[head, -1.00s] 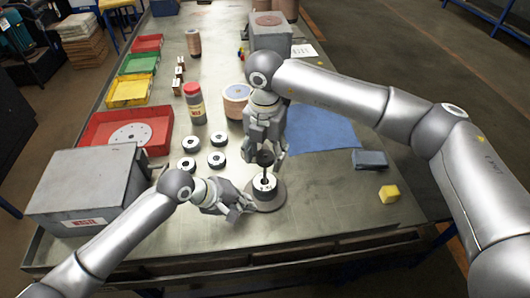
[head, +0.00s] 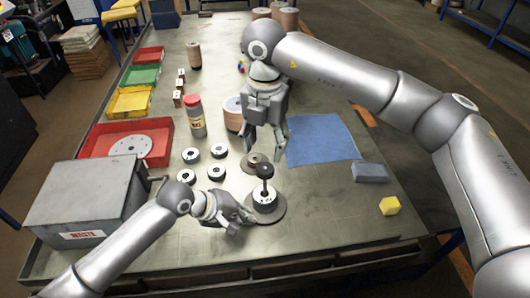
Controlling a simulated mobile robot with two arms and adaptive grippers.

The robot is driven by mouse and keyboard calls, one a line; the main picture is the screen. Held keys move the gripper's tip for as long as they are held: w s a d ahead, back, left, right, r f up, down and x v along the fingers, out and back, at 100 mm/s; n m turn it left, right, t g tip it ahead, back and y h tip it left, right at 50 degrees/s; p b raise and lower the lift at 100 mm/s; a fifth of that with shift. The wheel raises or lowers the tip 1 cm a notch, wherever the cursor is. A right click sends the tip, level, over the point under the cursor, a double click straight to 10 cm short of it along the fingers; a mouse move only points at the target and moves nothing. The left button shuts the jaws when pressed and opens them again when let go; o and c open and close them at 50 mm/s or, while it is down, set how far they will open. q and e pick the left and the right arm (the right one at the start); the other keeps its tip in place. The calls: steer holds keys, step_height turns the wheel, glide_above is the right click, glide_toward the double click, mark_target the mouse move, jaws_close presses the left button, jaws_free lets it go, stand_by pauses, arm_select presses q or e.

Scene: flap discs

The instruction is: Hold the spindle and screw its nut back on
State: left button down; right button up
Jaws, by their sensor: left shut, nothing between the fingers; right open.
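The spindle stands upright on a round brownish base, with a white-and-black disc (head: 264,198) around its lower part. A dark round nut (head: 264,171) sits at the top of its thin post; how far it is threaded cannot be seen. My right gripper (head: 266,146) is open and empty, pointing down above and slightly behind the nut, apart from it. My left gripper (head: 246,217) is shut with nothing between its fingers, low beside the left of the spindle base (head: 268,217). Whether it touches the base is unclear.
Several flap discs (head: 216,173) lie left of the spindle. A small round flange (head: 252,161) lies just behind it. A grey waste box (head: 85,200), red tray (head: 100,140), red-capped bottle (head: 195,115), blue cloth (head: 322,138), grey-blue block (head: 370,172) and yellow block (head: 390,205) surround the work area.

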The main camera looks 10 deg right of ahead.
steer(key=shift+r, duration=0.3)
arm_select(q)
step_height(320, 180, up, 5)
steer(key=p, duration=0.6)
arm_select(e)
step_height(320, 180, up, 6)
steer(key=shift+f, duration=0.1)
arm_select(q)
steer(key=shift+a, duration=0.1)
steer(key=shift+a+r, duration=0.15)
steer(key=shift+r, duration=0.1)
steer(key=v, duration=1.1)
steer(key=shift+s, duration=0.15)
arm_select(e)
steer(key=shift+f, duration=0.1)
